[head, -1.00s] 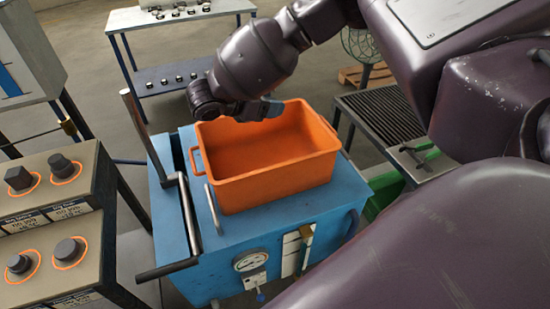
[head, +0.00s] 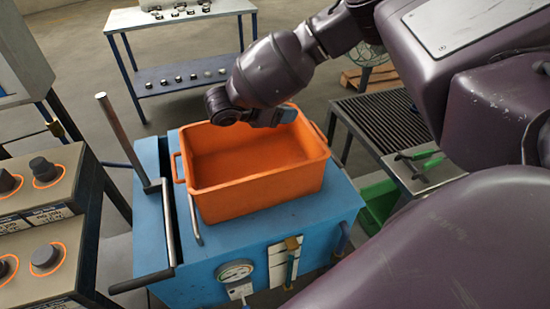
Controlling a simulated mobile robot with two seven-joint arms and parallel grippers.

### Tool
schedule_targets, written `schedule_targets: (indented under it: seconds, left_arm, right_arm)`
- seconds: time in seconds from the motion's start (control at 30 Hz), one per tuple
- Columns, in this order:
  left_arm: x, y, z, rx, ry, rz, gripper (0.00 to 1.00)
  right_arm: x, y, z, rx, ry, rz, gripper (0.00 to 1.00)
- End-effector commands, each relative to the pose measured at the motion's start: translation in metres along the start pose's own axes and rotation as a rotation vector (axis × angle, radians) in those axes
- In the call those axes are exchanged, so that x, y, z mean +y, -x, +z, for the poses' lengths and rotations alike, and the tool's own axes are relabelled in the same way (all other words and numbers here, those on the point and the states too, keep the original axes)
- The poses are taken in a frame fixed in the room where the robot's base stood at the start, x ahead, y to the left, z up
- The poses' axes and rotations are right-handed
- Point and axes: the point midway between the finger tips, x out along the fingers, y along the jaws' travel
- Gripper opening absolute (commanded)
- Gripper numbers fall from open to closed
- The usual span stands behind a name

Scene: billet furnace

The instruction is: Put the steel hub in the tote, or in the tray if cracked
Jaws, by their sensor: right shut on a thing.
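The orange tote (head: 258,196) stands upright on the blue cart and its visible floor is bare. My right gripper (head: 274,116) is over the tote's far right rim, beyond the wrist of my arm. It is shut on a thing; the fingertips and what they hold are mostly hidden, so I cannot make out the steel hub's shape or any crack. I cannot pick out a tray for cracked hubs with certainty. My left gripper is out of view.
The blue cart (head: 225,238) has an upright bar and handle at its left. Control boxes (head: 40,205) stand at the left. A small-parts rack (head: 180,50) stands behind.

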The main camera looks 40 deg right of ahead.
Motion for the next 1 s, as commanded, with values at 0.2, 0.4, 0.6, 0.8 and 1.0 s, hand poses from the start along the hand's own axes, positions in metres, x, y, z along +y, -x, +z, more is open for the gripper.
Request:
schedule_targets:
  seconds: [0.2, 0.4, 0.6, 0.8, 1.0]
  left_arm:
    - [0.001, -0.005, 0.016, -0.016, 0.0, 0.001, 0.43]
    - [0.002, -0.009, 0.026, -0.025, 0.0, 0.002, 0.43]
    - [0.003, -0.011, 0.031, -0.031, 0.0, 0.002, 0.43]
    - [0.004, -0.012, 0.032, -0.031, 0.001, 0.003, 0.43]
    - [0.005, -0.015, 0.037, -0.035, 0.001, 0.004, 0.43]
  right_arm:
    - [0.0, -0.018, -0.046, -0.001, 0.003, -0.001, 0.15]
    - [0.0, -0.034, -0.083, -0.002, 0.003, -0.002, 0.15]
    - [0.0, -0.043, -0.103, -0.001, 0.001, -0.002, 0.15]
    - [0.0, -0.046, -0.111, -0.001, 0.001, -0.001, 0.15]
    - [0.0, -0.057, -0.137, -0.002, 0.002, -0.002, 0.15]
